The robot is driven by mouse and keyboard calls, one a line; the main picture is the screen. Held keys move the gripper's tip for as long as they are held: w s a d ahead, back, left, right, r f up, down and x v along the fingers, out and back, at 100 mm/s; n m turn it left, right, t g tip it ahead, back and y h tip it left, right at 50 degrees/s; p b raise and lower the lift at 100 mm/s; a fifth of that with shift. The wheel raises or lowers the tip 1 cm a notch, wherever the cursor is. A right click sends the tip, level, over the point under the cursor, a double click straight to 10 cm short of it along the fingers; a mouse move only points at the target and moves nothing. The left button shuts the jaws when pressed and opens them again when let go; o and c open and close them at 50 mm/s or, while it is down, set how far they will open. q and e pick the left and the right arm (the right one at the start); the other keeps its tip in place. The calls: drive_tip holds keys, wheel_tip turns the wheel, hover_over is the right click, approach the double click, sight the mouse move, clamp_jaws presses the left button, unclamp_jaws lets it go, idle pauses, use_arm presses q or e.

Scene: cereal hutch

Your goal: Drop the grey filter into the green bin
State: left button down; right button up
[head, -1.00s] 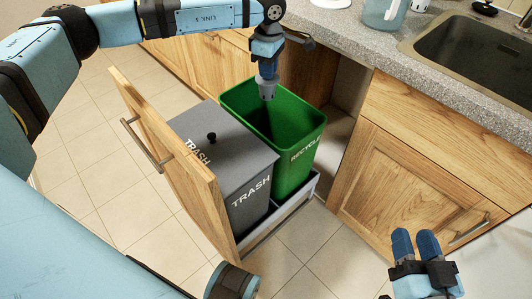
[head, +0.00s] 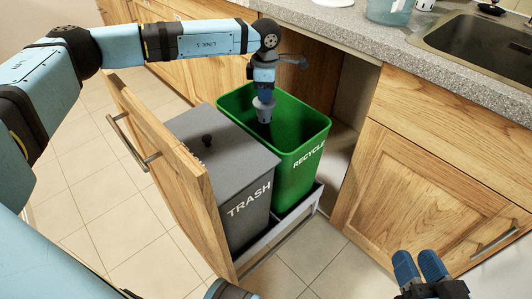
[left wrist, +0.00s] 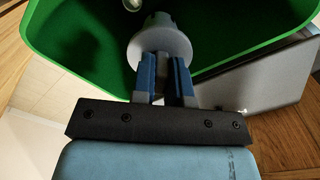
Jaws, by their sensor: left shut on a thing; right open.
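The green bin (head: 302,172), marked RECYCLE, stands open in the pulled-out drawer. My left gripper (head: 264,94) points down over the bin's opening and is shut on the grey filter (head: 264,112). In the left wrist view the filter (left wrist: 160,45) shows as a round flanged piece between the fingers of the left gripper (left wrist: 164,75), with the green bin's rim (left wrist: 45,50) around it. A small metallic thing shows inside the bin at the top of that view. My right gripper (head: 418,272) is open and empty at the lower right, in front of the cabinet.
The grey trash bin (head: 225,165) with a lid and black knob stands beside the green bin. The wooden drawer front (head: 165,165) is on the left. The counter (head: 385,50) with a sink (head: 480,52) and a blue pitcher (head: 386,10) is at the upper right.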

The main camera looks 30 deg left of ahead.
use_arm(q)
drive_tip(key=shift+f, duration=0.1)
use_arm(e)
drive_tip(key=shift+f, duration=0.1)
use_arm(q)
drive_tip(key=c, duration=1.1)
unclamp_jaws()
drive_tip(key=shift+o, duration=0.2)
wheel_tip(320, 180, up, 14)
drive_tip(key=p, duration=0.4)
drive_tip(key=shift+p, duration=0.3)
use_arm(e)
wheel_tip(320, 180, up, 7)
drive_tip(key=t, duration=0.2)
drive_tip(key=shift+d+f+m+t, duration=0.15)
drive_tip(key=shift+d+m+t, duration=0.1)
drive_tip(key=shift+m+t, duration=0.15)
